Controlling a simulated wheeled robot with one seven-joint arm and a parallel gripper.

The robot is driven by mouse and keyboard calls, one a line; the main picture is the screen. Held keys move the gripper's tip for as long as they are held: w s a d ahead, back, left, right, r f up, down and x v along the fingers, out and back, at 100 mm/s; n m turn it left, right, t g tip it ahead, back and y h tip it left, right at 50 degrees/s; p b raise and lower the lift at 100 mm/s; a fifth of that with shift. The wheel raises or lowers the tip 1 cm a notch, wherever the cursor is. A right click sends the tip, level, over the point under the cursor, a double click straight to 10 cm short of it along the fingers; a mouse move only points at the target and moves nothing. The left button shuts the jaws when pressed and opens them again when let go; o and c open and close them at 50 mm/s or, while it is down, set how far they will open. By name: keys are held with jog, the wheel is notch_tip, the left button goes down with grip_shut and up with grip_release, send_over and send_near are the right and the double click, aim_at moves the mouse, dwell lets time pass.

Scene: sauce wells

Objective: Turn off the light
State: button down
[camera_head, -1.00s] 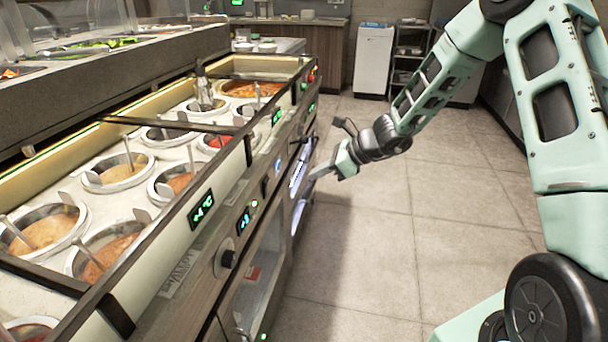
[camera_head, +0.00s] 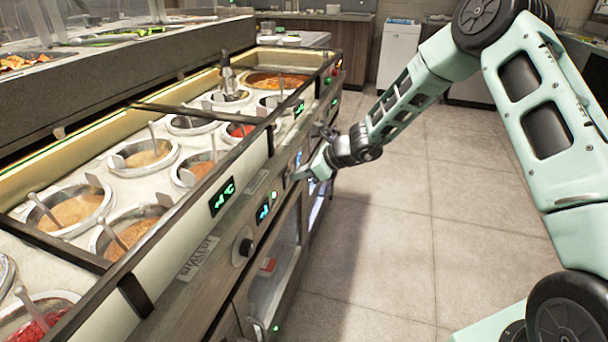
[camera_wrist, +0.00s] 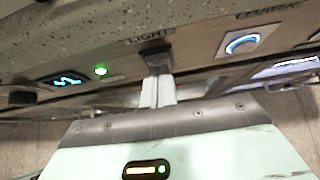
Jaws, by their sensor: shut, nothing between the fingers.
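The word LIGHT (camera_wrist: 150,37) is printed on the counter's front panel in the wrist view. Just below it is a small dark piece (camera_wrist: 157,57), apparently the light's switch or knob. My gripper (camera_wrist: 158,78) is shut with nothing held, its pale fingers reaching up to that dark piece. I cannot tell whether they touch it or whether the switch is on or off. In the head view my gripper (camera_head: 297,174) is at the counter front, and the switch is not clear there.
A blue-ringed button (camera_wrist: 243,42) marked POWER sits right of the LIGHT label. A green lamp (camera_wrist: 100,71) and a blue display (camera_wrist: 65,80) are to its left. A black knob (camera_head: 243,246) is nearer on the counter front. Sauce wells fill the counter top. The floor (camera_head: 400,230) at right is clear.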

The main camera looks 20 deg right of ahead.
jog(key=shift+w+a+r, duration=0.15)
jog(key=shift+w+a, duration=0.05)
jog(key=shift+a, duration=0.1)
jog(key=shift+r, duration=0.15)
jog(key=shift+r+p, duration=0.65)
jog(key=shift+r, duration=0.05)
